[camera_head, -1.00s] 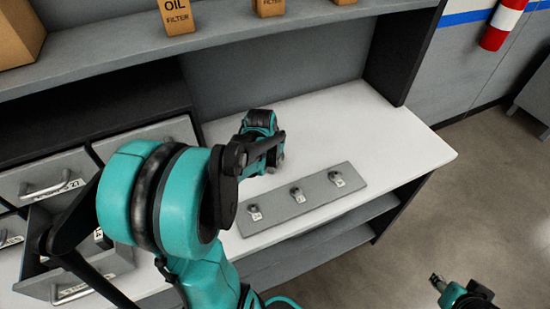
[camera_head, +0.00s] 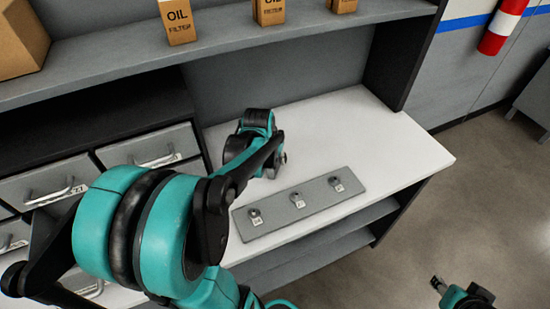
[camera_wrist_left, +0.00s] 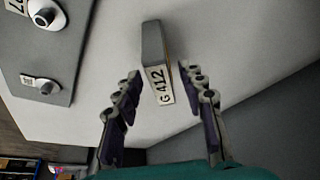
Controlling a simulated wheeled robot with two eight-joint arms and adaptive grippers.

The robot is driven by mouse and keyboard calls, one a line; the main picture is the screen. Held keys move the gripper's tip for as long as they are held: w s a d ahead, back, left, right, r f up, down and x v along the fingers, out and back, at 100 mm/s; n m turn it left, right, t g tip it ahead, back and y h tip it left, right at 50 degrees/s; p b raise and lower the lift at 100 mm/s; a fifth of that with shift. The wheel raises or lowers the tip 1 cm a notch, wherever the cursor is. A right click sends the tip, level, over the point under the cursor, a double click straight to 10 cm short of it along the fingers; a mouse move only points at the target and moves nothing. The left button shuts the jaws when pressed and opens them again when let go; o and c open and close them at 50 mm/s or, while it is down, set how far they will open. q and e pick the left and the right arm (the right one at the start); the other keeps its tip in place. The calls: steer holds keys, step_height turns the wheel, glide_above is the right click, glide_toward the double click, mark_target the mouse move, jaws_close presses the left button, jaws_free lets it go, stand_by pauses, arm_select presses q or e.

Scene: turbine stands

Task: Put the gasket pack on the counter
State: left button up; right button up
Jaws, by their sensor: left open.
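The gasket pack, a small grey block with a white label reading G 412 (camera_wrist_left: 158,68), shows in the left wrist view against the white counter (camera_head: 395,150). My left gripper (camera_wrist_left: 161,76) is open. Its two fingers are on either side of the pack, with visible gaps between them and it. Whether the pack rests fully on the counter is hard to tell. My right gripper (camera_head: 437,283) is at the lower right over the floor, too small to read.
A grey plate (camera_head: 275,222) with several labelled knobs lies along the counter's front edge. Oil filter boxes (camera_head: 177,22) stand on the shelf above. Drawers (camera_head: 150,150) are at left, partly behind my left arm. The counter's right end is clear.

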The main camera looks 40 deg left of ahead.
arm_select(q)
steer(key=a+p+v, duration=0.1)
steer(key=p+v, duration=0.1)
steer(key=v, duration=0.6)
steer(key=s+d+m+t, duration=0.1)
steer(key=s+d, duration=0.2)
steer(key=d, duration=0.7)
steer(key=s+d+r+m+t+h, duration=0.1)
steer(key=s+d+m, duration=0.1)
steer(key=d, duration=0.8)
steer(key=shift+s+d+t, duration=0.15)
steer(key=shift+s+t, duration=0.25)
steer(key=shift+s, duration=0.2)
arm_select(e)
steer(key=shift+r, duration=1.55)
